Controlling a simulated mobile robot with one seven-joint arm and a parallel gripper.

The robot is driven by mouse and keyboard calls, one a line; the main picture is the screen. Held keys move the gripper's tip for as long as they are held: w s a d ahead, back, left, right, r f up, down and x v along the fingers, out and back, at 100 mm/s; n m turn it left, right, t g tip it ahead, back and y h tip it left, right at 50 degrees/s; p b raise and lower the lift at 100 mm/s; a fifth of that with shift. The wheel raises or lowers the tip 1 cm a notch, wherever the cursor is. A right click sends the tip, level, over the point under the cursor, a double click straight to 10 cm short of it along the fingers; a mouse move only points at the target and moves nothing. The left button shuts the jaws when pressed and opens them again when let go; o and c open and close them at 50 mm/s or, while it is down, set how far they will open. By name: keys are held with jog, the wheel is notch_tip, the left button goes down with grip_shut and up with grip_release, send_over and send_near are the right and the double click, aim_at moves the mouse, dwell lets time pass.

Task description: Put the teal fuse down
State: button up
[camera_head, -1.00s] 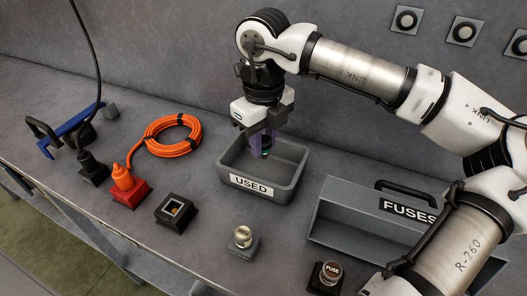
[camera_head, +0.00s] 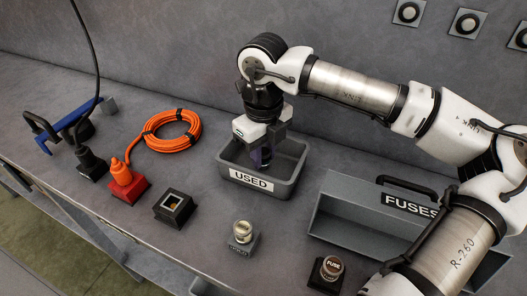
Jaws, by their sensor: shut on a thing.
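My gripper (camera_head: 262,156) points down into the grey bin labelled USED (camera_head: 276,190). It is shut on the teal fuse, which is mostly hidden between the fingers; only a dark shape shows at the fingertips. The fingertips are below the level of the bin's back rim. I cannot tell whether the fuse touches the bin floor.
A FUSES tray (camera_head: 340,232) stands at the right. A small fuse holder (camera_head: 243,233) and a FUSE-capped block (camera_head: 331,269) are in front. A black socket box (camera_head: 174,208), a red plug block (camera_head: 128,186) and an orange cable coil (camera_head: 172,136) are left of the bin.

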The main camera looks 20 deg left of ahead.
aim_at(264, 152)
jog(key=o, duration=1)
jog(key=shift+r+p, duration=0.6)
jog(key=shift+p, duration=0.25)
notch_tip(264, 152, up, 12)
jog(key=shift+f+b, duration=0.1)
jog(key=shift+b, duration=0.55)
